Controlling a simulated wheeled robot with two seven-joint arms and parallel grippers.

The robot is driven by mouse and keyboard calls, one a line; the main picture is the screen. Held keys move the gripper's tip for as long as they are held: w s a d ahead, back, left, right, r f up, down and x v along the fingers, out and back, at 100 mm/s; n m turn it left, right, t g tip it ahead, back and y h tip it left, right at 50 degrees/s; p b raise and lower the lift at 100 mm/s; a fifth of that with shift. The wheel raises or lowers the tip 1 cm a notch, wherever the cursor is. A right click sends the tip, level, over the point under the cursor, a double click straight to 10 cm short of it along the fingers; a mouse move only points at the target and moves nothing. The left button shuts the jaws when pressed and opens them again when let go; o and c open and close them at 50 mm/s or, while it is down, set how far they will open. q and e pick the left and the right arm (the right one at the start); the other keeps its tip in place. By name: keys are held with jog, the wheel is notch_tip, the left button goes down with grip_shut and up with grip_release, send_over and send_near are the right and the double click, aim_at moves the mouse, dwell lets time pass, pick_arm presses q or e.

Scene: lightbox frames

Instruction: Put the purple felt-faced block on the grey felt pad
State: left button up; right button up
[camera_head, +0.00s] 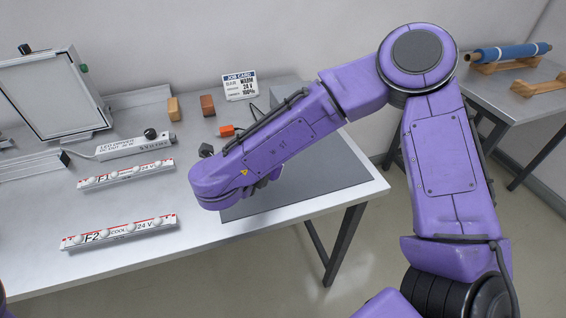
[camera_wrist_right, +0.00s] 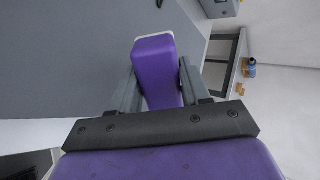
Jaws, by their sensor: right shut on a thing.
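The purple felt-faced block (camera_wrist_right: 155,60) is between the two grey fingers of my right gripper (camera_wrist_right: 157,80) in the right wrist view. The gripper is shut on it. The grey felt pad (camera_head: 310,194) lies on the front right of the bench, partly covered by my purple right arm. A broad grey surface, seemingly the pad (camera_wrist_right: 70,60), fills the left of the right wrist view beyond the block. I cannot tell how high the block is above it. In the head view my right forearm hides the block and most of the gripper. My left gripper is not in view.
Two labelled light bars, F1 (camera_head: 126,174) and F2 (camera_head: 118,232), lie on the bench (camera_head: 200,262) at left. Behind stand a tan block (camera_head: 173,109), a brown block (camera_head: 207,105), an orange block (camera_head: 227,131) and a job card (camera_head: 240,87). A second table (camera_head: 510,95) is at right.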

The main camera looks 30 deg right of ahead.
jog(key=m+g+y, duration=0.1)
jog(key=r+m+g, duration=0.1)
jog(key=g, duration=0.1)
jog(key=shift+w+r+m+y+p, duration=0.1)
jog(key=shift+w+m+y+p, duration=0.05)
jog(key=shift+m+y+p, duration=0.25)
jog(key=r+m+g+y, duration=0.1)
jog(key=r+m+y, duration=0.1)
jog(key=a+r+m+g+y+p, duration=0.1)
jog(key=r+y, duration=0.1)
jog(key=a+r+m+y+p, duration=0.1)
jog(key=r+m+y, duration=0.1)
jog(key=shift+w+a+r+m+g+y, duration=0.2)
jog(key=shift+r+m+g+y, duration=0.1)
jog(key=shift+r+g+y, duration=0.1)
jog(key=w+d+f+p, duration=0.2)
jog(key=d+f+p, duration=0.25)
jog(key=d, duration=0.45)
jog(key=p, duration=0.1)
send_over(288, 167)
notch_tip(288, 167, down, 5)
jog(key=shift+f, duration=0.2)
notch_tip(288, 167, down, 3)
jog(key=shift+s+d+f, duration=0.1)
jog(key=o, duration=0.7)
jog(key=shift+c, duration=0.2)
jog(key=shift+o, duration=1.4)
